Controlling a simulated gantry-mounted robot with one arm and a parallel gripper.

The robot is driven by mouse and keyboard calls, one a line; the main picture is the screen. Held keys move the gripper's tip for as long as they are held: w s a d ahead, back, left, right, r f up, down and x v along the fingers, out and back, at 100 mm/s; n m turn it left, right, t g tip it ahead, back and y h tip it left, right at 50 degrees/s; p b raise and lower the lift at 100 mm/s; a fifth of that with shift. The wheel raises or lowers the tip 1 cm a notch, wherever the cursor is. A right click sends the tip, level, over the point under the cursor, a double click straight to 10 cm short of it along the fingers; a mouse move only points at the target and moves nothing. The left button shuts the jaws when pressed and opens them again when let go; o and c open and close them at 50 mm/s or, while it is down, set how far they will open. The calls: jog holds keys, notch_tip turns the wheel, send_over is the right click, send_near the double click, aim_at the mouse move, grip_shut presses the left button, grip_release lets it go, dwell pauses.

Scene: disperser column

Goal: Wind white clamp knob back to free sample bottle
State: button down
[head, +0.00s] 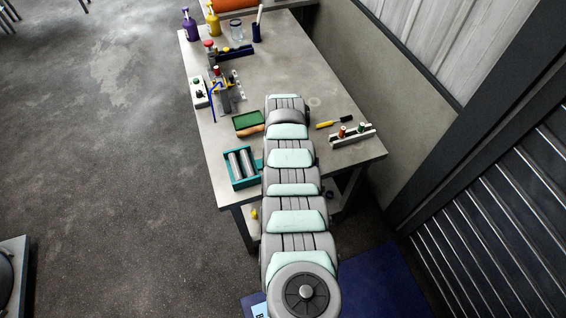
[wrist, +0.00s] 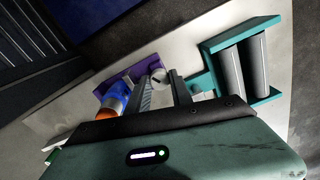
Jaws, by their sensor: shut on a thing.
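The white clamp knob (wrist: 158,75) shows as a small pale round end with a dark mark, between my fingertips in the wrist view. My gripper (wrist: 164,86) is shut on it, one dark finger on each side. A purple clamp body (wrist: 122,77) lies just left of the knob. The sample bottle (wrist: 113,101), blue with an orange band, lies against the purple body; its lower part is hidden behind my gripper housing. Whether the bottle is gripped by the clamp cannot be told. In the head view my arm hides the gripper, knob and bottle.
A teal roller frame (head: 230,172) stands close by; its teal rim also shows in the wrist view (wrist: 238,33). A disperser stand (head: 226,100), a control box (head: 199,92), a green tray (head: 248,120) and a vial rack (head: 352,137) are on the bench. The far-right benchtop is mostly clear.

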jog(key=n, duration=0.3)
jog(key=shift+f+n, duration=0.15)
jog(key=shift+n, duration=0.15)
jog(key=n+b, duration=0.1)
jog(key=n, duration=0.1)
jog(key=shift+n, duration=0.4)
jog(key=n+b, duration=0.1)
jog(key=n, duration=0.4)
jog(key=shift+b, duration=0.3)
jog(key=c, duration=1.1)
grip_release()
jog(key=shift+c, duration=0.2)
jog(key=shift+r, duration=0.2)
